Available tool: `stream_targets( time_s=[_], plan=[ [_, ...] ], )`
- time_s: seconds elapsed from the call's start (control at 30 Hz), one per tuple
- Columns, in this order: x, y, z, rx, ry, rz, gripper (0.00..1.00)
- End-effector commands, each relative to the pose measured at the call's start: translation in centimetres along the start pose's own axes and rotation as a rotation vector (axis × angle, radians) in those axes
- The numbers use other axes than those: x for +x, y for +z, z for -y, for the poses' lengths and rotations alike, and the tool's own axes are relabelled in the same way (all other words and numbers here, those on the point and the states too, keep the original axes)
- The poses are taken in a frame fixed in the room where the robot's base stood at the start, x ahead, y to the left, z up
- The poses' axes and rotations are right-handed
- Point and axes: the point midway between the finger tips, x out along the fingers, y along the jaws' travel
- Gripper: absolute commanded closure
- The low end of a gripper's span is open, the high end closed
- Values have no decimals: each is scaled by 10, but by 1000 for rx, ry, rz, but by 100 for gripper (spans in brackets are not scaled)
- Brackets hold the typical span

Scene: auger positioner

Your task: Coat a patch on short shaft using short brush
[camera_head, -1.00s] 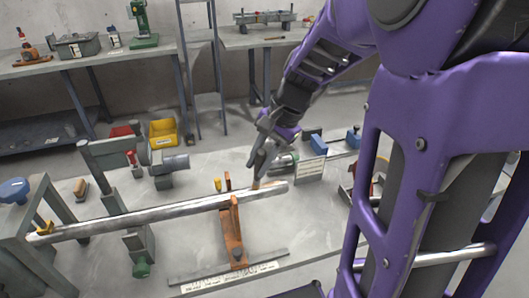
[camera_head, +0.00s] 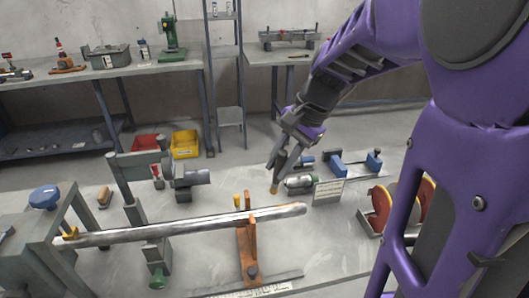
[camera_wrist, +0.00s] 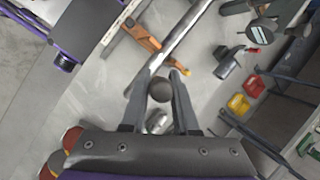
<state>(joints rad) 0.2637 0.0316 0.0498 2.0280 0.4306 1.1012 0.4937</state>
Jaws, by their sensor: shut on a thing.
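The shaft (camera_head: 180,226) is a long silver bar lying nearly level across the supports on the bench, with a dull brownish tint near its right end. It also shows in the wrist view (camera_wrist: 178,38). My gripper (camera_head: 283,158) is shut on a short brush, whose tan tip (camera_head: 274,188) points down. The brush tip is above and behind the shaft's right part and appears apart from it. In the wrist view, a dark round end of the brush (camera_wrist: 160,88) shows between my fingers; its bristles are hidden there.
An orange stand (camera_head: 248,255) bears the shaft near its right end. A grey upright clamp (camera_head: 140,205) stands left of it. A label plate (camera_head: 328,191), blue-ended tool (camera_head: 354,165) and red grinding wheels (camera_head: 381,207) are at right. Yellow (camera_head: 185,144) and red bins are behind.

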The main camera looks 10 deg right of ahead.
Motion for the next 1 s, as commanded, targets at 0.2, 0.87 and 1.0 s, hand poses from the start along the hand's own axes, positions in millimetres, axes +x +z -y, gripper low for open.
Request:
stream_targets(
  time_s=[0.2, 0.87, 1.0],
  plan=[
    [-2, 1, 1, 0, 0, 0, 100],
    [-30, 7, 10, 1, 0, -1, 100],
    [-30, 7, 10, 0, 0, 0, 100]
  ],
)
